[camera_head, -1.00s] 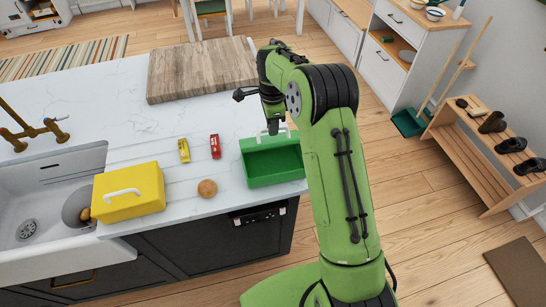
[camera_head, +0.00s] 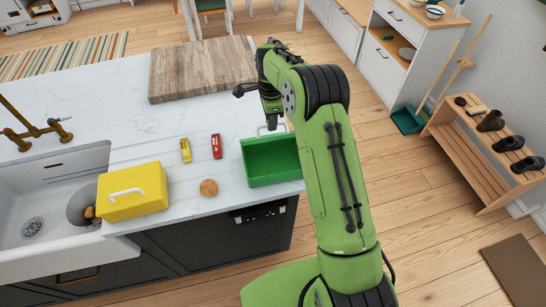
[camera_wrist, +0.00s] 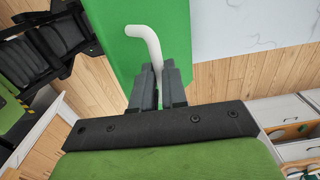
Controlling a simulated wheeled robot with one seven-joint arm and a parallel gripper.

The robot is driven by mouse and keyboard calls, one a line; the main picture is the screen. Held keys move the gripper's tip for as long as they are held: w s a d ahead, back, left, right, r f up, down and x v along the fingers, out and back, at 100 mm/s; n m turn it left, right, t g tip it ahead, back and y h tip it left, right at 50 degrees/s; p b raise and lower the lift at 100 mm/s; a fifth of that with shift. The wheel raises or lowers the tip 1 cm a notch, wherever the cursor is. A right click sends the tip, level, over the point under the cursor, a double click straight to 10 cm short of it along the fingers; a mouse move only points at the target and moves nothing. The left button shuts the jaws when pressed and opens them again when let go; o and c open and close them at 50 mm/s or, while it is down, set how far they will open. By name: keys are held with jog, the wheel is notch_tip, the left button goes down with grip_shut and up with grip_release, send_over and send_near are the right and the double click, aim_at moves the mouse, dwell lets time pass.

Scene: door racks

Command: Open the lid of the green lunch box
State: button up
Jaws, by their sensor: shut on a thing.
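The green lunch box (camera_head: 272,175) stands on the white counter near its right front corner. Its inside shows from above, so it looks open, with the lid side at the back. A white handle (camera_wrist: 150,42) sits on the green lid (camera_wrist: 118,28) in the wrist view. My gripper (camera_wrist: 158,72) is shut on this handle, with the two dark fingers on either side of it. In the head view my gripper (camera_head: 271,116) is at the back edge of the box, and my arm partly covers that area.
A yellow lunch box (camera_head: 133,198) with a white handle, a round brown bun (camera_head: 209,187), a yellow toy car (camera_head: 185,150) and a red one (camera_head: 216,146) lie left of the green box. A wooden board (camera_head: 200,70) lies behind. The sink (camera_head: 45,200) is at left.

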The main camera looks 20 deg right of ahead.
jog(key=shift+w+r+p, duration=0.15)
jog(key=shift+r+p, duration=0.05)
jog(key=shift+p, duration=0.3)
jog(key=shift+w+p, duration=0.45)
jog(key=shift+w, duration=0.15)
jog(key=shift+w+r+p, duration=0.2)
jog(key=shift+w+p, duration=0.1)
jog(key=shift+p, duration=0.15)
jog(key=shift+w+f, duration=0.1)
jog(key=shift+w, duration=0.15)
